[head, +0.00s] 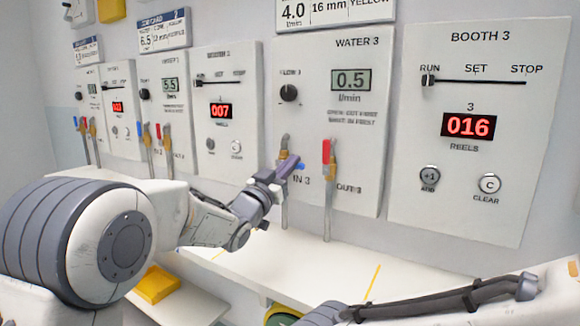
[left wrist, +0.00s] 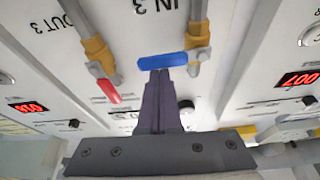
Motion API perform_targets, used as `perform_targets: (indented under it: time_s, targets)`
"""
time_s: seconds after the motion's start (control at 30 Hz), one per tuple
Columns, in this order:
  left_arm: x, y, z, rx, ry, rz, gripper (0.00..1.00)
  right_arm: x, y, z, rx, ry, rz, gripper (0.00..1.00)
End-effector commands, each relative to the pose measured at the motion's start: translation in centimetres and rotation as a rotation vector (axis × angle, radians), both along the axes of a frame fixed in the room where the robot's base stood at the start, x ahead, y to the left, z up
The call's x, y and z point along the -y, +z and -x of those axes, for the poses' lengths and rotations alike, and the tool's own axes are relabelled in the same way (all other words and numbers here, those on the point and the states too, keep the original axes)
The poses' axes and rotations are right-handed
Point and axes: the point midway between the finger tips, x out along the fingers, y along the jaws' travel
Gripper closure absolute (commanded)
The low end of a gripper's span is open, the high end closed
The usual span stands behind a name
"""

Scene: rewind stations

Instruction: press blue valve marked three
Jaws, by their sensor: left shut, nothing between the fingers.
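The blue valve handle (head: 300,166) marked IN 3 is on the WATER 3 panel (head: 315,115), partly hidden behind my left gripper (head: 283,168). In the left wrist view the blue handle (left wrist: 162,61) lies crosswise to its brass pipe fitting (left wrist: 199,42). My left gripper (left wrist: 160,75) is shut and empty, its fingertips at the handle's near edge; I cannot tell if they touch. The red handle (head: 326,151) of OUT 3 stands upright along its pipe and also shows in the left wrist view (left wrist: 109,91). My right gripper is out of view.
The WATER 3 display (head: 350,80) reads 0.5 l/min, with a black knob (head: 289,93) beside it. The BOOTH 3 panel (head: 480,130) stands to the right, its counter (head: 468,125) reading 016. A white ledge (head: 300,262) runs below the panels. A yellow block (head: 157,284) lies lower left.

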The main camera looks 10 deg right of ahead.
Motion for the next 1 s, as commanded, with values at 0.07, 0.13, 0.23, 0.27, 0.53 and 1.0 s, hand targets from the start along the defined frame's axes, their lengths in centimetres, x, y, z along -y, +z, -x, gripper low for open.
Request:
perform_targets:
  time_s: [0.07, 0.13, 0.23, 0.27, 0.53, 1.0]
  targets:
    - [0.0, -0.1, 0.0, -0.001, 0.0, -0.002, 1.0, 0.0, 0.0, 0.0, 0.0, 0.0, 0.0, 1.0]
    - [0.0, -0.1, 0.0, -0.001, 0.0, -0.002, 1.0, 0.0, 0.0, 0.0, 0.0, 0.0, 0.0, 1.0]
    - [0.0, -0.1, 0.0, -0.002, 0.0, -0.001, 1.0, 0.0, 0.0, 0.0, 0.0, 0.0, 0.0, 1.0]
    - [0.0, -0.1, 0.0, -0.002, 0.0, -0.001, 1.0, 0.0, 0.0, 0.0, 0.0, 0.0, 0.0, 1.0]
    - [0.1, 1.7, 0.0, 0.001, -0.002, 0.0, 1.0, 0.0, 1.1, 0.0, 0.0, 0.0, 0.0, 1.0]
    - [-3.7, 1.6, 5.1, -0.002, -0.003, -0.001, 1.0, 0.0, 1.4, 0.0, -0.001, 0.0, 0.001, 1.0]
